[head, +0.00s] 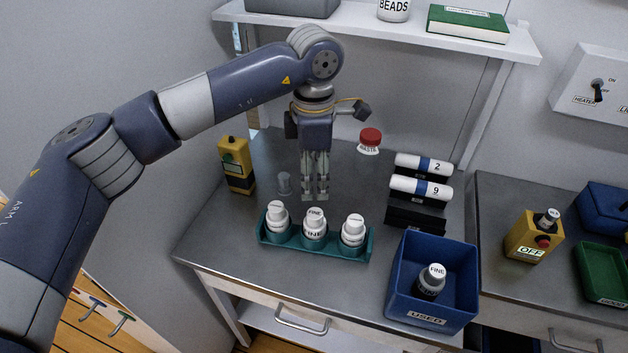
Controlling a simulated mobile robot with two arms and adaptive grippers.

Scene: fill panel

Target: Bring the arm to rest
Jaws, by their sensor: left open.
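My left arm (240,82) comes in from the left and bends down over the grey worktop. My left gripper (315,196) points straight down just behind the teal rack (262,238). Its fingers are open with nothing seen between them. The rack holds three white-capped bottles: a left one (277,217), a middle one marked FINE (314,228) and a right one (352,231). The fingertips are close behind the middle bottle; I cannot tell whether they touch it. My right gripper is not in view.
A blue USED bin (405,285) holds a FINE bottle (431,281). A red-lidded WASTE jar (369,141), numbered rolls (420,190), a clear small item (284,183) and a yellow box (236,165) stand around the gripper. A shelf (370,22) hangs above. Right bench has a yellow OFF box (533,236).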

